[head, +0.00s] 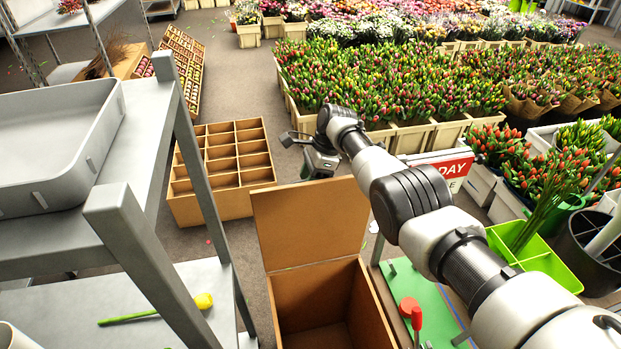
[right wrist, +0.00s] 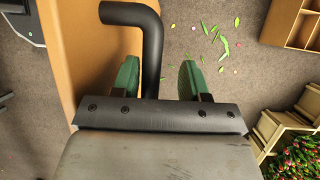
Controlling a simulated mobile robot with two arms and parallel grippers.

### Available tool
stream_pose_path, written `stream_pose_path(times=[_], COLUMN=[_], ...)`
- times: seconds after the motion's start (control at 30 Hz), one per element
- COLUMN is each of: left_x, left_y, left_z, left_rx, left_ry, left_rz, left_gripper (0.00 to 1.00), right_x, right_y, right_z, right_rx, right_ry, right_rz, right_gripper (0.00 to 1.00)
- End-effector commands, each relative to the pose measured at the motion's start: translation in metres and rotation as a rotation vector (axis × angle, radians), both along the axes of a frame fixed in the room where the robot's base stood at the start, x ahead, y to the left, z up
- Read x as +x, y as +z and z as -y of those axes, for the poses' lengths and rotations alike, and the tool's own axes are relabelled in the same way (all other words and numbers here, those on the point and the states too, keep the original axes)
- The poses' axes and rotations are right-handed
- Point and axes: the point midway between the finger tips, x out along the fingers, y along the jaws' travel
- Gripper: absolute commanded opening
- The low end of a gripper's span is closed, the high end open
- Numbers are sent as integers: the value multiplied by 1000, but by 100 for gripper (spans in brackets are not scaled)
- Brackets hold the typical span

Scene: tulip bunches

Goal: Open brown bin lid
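The brown bin (head: 378,318) stands open at the bottom centre of the head view, and its inside looks empty. Its lid (head: 310,222) is raised, standing up from the bin's far edge. My right arm reaches in from the right, with its wrist beyond the lid's top edge. In the right wrist view, the brown lid (right wrist: 82,40) shows at left with a black bent handle (right wrist: 152,40). My right gripper (right wrist: 157,80) is open, its green fingers apart on either side of the handle, with a clear gap on the right. My left gripper is not in view.
A grey shelf rack (head: 150,165) with a tray (head: 60,145) stands close at left; a yellow tulip (head: 203,301) lies on its lower shelf. A divided wooden crate (head: 222,168) stands behind the bin. A green mat (head: 432,300) lies right of it. Tulip crates fill the back right.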

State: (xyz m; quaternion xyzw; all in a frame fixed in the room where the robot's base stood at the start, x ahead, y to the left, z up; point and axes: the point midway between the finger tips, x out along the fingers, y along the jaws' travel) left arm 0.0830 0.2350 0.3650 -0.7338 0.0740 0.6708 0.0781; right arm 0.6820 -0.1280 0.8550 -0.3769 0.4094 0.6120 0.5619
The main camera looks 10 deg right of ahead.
Motion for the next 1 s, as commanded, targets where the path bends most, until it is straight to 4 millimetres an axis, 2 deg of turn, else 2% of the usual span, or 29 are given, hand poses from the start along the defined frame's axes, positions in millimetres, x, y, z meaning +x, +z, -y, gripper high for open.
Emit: stream_pose_path(times=[0.17,0.27,0.5,0.7,0.83,1.0], left_x=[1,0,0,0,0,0], left_y=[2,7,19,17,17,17], left_z=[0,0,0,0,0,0], left_rx=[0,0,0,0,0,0], left_ry=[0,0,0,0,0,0], left_rz=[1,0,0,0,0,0], left_gripper=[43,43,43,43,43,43], right_x=[1,2,7,10,11,11], right_y=[5,15,58,87,97,100], right_z=[1,5,23,35,39,41], right_rx=[1,1,0,1,0,0], right_ry=[0,-1,-1,0,1,0], right_rz=[2,4,4,2,0,-1], right_gripper=[44,44,44,44,44,44])
